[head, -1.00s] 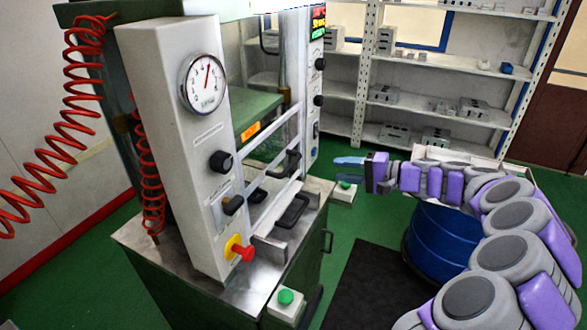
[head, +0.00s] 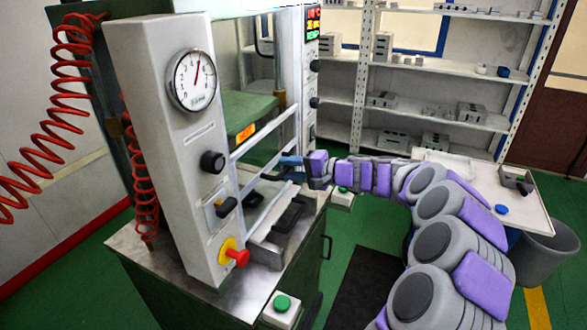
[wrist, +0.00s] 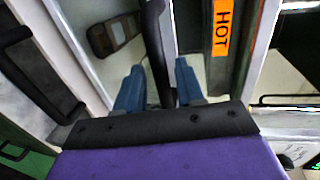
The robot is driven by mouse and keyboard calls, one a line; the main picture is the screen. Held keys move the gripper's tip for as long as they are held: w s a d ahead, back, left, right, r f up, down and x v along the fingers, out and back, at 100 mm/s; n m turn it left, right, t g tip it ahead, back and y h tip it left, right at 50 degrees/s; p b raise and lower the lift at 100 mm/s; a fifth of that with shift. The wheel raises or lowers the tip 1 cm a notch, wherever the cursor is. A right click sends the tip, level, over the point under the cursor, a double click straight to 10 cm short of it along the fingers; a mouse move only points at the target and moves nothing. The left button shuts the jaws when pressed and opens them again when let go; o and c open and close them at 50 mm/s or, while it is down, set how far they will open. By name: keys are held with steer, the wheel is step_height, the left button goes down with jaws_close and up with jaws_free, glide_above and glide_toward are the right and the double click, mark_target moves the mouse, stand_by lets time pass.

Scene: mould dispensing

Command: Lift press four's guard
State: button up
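The press (head: 160,130) stands at left, with a dial gauge and knobs on its white column. Its guard (head: 266,134), a clear panel in a pale frame, is down across the front opening. A black bar handle is on the guard; in the wrist view the handle (wrist: 158,45) runs between my two blue fingers. My gripper (head: 290,165) is at the guard's front; in the wrist view my gripper (wrist: 158,85) is open around the handle, with gaps visible beside it. Whether either finger touches the handle is unclear. No press number is readable.
An orange HOT label (head: 245,133) is on the press inside the guard. A red stop button (head: 238,257) and a green button (head: 282,302) are at the front. A side table (head: 470,180) and grey bin (head: 548,255) stand right; shelves (head: 430,60) line the back.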

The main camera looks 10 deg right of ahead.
mark_target(287, 170)
steer(key=a, duration=0.3)
steer(key=shift+c, duration=0.3)
steer(key=shift+s+a, duration=0.1)
steer(key=shift+c, duration=1.5)
steer(key=shift+d, duration=1.1)
jaws_close()
steer(key=shift+a, duration=0.1)
